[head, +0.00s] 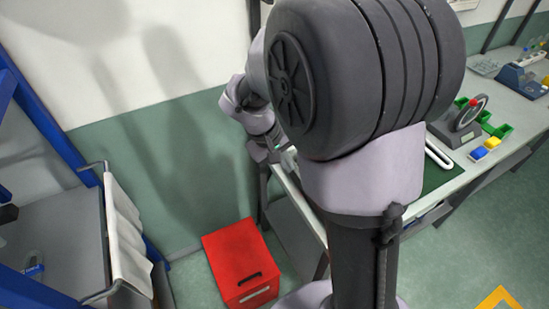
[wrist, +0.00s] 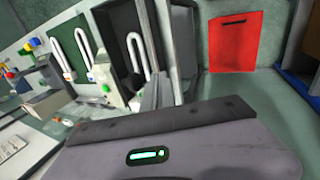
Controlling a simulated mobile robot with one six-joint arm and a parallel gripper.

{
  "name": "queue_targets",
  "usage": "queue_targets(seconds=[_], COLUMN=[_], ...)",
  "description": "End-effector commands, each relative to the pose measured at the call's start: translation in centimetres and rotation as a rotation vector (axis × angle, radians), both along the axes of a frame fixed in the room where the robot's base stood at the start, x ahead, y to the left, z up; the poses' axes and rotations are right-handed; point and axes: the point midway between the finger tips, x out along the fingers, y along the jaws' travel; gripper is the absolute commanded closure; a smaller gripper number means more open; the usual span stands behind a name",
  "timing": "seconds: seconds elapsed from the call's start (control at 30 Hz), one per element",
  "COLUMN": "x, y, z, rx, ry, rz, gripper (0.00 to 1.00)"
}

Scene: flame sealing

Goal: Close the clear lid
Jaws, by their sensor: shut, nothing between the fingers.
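I cannot make out the clear lid for certain in either view. In the head view my large dark arm hides much of the bench where it could be. My gripper (wrist: 165,88) shows in the wrist view beyond its grey body with a green light. It is shut with nothing held, close to dark upright panels (wrist: 118,45) and a pale device (wrist: 105,82). Contact with them cannot be told. In the head view the gripper is partly seen near the bench's left end, and its fingertips are hidden.
A red box (head: 241,262) stands on the floor left of the bench (head: 300,205); it also shows in the wrist view (wrist: 236,42). A blue-framed rack with a cloth (head: 124,235) stands left.

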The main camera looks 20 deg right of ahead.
Motion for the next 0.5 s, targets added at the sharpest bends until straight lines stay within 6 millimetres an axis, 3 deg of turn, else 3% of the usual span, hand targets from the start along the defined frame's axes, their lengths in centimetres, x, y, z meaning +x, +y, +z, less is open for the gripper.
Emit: queue_targets(seconds=[0.2, 0.5], x=[0.1, 0.1], y=[-2.2, -2.4], z=[0.2, 0.3], rx=[0.0, 0.0], ry=[0.001, 0.001], rz=[-0.001, 0.0], gripper=[1.0, 1.0])
